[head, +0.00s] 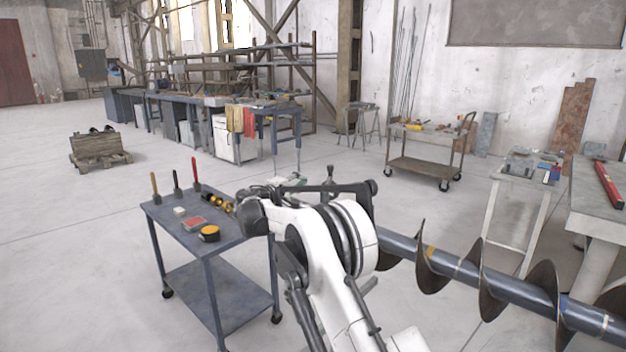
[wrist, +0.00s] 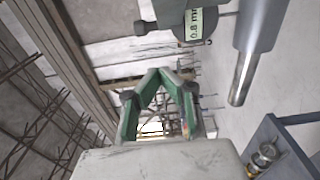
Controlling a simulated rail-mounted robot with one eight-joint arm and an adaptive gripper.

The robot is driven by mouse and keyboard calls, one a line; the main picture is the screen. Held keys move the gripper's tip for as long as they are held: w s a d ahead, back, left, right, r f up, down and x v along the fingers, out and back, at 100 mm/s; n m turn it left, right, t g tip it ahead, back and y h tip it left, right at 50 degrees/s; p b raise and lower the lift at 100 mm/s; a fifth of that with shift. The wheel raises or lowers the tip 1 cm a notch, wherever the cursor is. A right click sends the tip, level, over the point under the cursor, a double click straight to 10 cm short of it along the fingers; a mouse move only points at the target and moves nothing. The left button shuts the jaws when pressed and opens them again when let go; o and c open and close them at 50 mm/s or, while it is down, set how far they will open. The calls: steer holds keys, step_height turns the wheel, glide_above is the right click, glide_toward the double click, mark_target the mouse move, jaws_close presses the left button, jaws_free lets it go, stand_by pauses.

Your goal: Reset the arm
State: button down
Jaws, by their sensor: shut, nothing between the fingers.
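My arm reaches up from the bottom of the head view, with its end folded over beyond the right edge of the small blue cart. My gripper shows in the wrist view (wrist: 162,74), its green-sided fingers bent toward each other with their tips together. It is shut and holds nothing. In the head view the gripper is small and partly hidden by my arm. A grey cylinder with a bare metal tip (wrist: 243,75) and a part labelled 0.8 mm (wrist: 193,22) show beside it in the wrist view.
The blue cart (head: 240,293) carries upright-handled tools, a red item (head: 194,223) and a yellow-black tape measure (head: 209,233). A blue auger (head: 510,288) extends right of my arm. A tool trolley (head: 425,168) and benches stand behind.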

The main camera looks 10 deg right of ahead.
steer(key=v, duration=0.4)
steer(key=s+d+r+m+g+y, duration=0.1)
steer(key=s+d+r+y, duration=0.1)
steer(key=s+d+r, duration=0.25)
steer(key=s+d+r+m+g+y, duration=0.1)
steer(key=s+d+r, duration=0.2)
steer(key=s, duration=0.3)
steer(key=s+d+r+m+g+y, duration=0.1)
steer(key=s+d+y, duration=0.1)
steer(key=s, duration=0.7)
steer(key=s+d+r+m+g+y, duration=0.1)
steer(key=s+d+y, duration=0.15)
steer(key=s, duration=0.65)
steer(key=s+a+f+m+y, duration=0.1)
steer(key=s+f, duration=0.3)
steer(key=s, duration=0.7)
steer(key=s+a+f+m+y, duration=0.1)
steer(key=s+f+y, duration=0.2)
steer(key=s, duration=0.9)
steer(key=s+a+f+m+y, duration=0.1)
steer(key=s+f, duration=0.5)
steer(key=s, duration=0.6)
steer(key=shift+a+m+g+y, duration=0.2)
steer(key=shift+m+g+y, duration=0.1)
steer(key=shift+m+y, duration=0.3)
